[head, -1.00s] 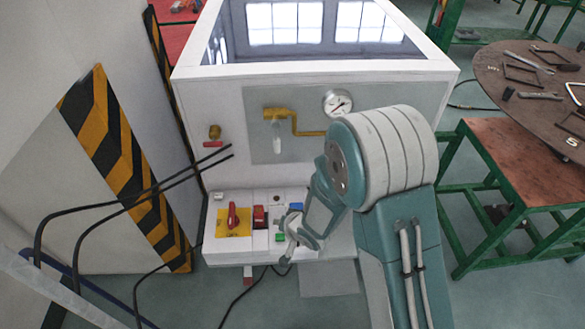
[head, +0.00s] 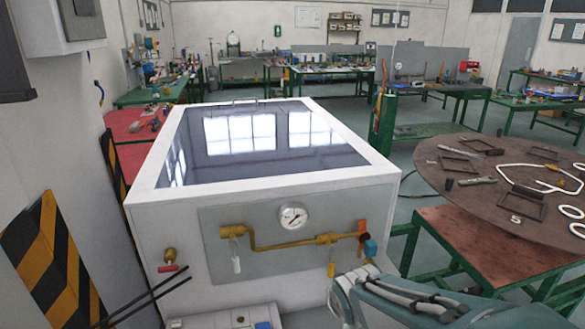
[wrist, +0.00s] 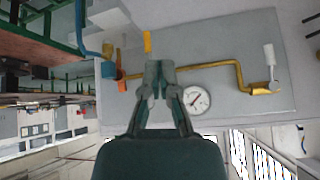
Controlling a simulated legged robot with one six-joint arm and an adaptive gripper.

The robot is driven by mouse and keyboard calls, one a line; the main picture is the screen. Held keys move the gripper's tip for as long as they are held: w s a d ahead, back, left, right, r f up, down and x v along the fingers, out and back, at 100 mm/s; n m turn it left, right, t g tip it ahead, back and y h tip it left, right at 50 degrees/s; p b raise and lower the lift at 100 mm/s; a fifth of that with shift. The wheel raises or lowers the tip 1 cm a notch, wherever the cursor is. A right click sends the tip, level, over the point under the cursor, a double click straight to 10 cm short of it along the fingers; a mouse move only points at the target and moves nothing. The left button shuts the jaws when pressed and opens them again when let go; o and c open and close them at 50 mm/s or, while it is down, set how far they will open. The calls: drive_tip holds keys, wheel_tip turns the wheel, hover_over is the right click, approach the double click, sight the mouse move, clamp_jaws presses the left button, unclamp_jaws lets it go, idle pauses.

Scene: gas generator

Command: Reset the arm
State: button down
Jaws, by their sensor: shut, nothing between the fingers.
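My gripper (wrist: 158,80) shows in the wrist view, its fingertips together and nothing between them. In that view, which is upside down, it is in front of the generator's grey front panel, near the yellow pipe (wrist: 220,66) and the round gauge (wrist: 196,99). In the head view my teal arm is low at the right of the white generator cabinet (head: 270,190), and my fingertips are not in view. The gauge (head: 292,216) and yellow pipe (head: 285,243) are on the cabinet's front, with a red and blue valve (head: 368,240) at the pipe's right end.
A round brown table (head: 480,215) with tools and frames stands at the right on a green-legged bench. A black and yellow striped board (head: 45,260) and the wall are at the left. Dark cables (head: 145,303) run at the lower left. Green workbenches line the back.

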drive_tip(key=s+d+r+g, duration=0.1)
drive_tip(key=s+d+r, duration=0.2)
drive_tip(key=s, duration=0.5)
drive_tip(key=s+d+r, duration=0.4)
drive_tip(key=s+r, duration=0.1)
drive_tip(key=s, duration=0.3)
drive_tip(key=shift+s+g+h, duration=0.4)
